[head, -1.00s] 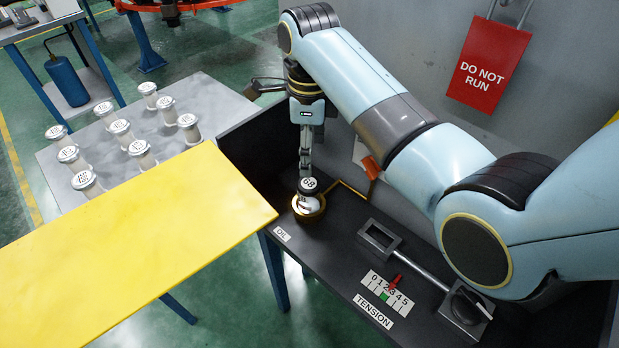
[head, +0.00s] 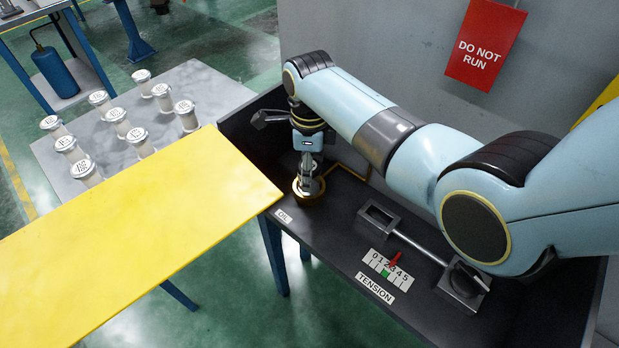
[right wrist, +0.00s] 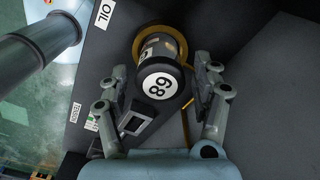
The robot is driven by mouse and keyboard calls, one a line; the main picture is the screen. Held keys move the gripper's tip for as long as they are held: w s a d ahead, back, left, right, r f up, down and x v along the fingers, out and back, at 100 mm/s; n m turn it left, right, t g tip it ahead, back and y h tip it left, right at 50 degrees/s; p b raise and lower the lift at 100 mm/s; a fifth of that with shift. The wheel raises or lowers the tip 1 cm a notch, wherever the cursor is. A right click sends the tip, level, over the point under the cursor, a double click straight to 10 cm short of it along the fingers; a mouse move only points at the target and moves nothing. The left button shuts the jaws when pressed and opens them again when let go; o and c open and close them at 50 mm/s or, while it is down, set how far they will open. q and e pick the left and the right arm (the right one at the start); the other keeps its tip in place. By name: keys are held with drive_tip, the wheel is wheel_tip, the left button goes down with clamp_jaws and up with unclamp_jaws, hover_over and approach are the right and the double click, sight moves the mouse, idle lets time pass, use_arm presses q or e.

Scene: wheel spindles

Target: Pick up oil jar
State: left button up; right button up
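My right gripper (right wrist: 163,74) points down over the jar. In the right wrist view its fingers are on both sides of the jar, with a visible gap on each side. In the head view the gripper (head: 308,172) largely hides the jar. My left gripper is not in view.
A yellow panel (head: 140,225) lies left of the dark bench. Behind it, several white-capped spools stand on a grey table (head: 205,85). A tension lever with a scale (head: 388,270) is right of the jar. A grey wall with a red sign (head: 485,45) stands behind.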

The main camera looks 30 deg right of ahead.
drive_tip(key=c, duration=1.1)
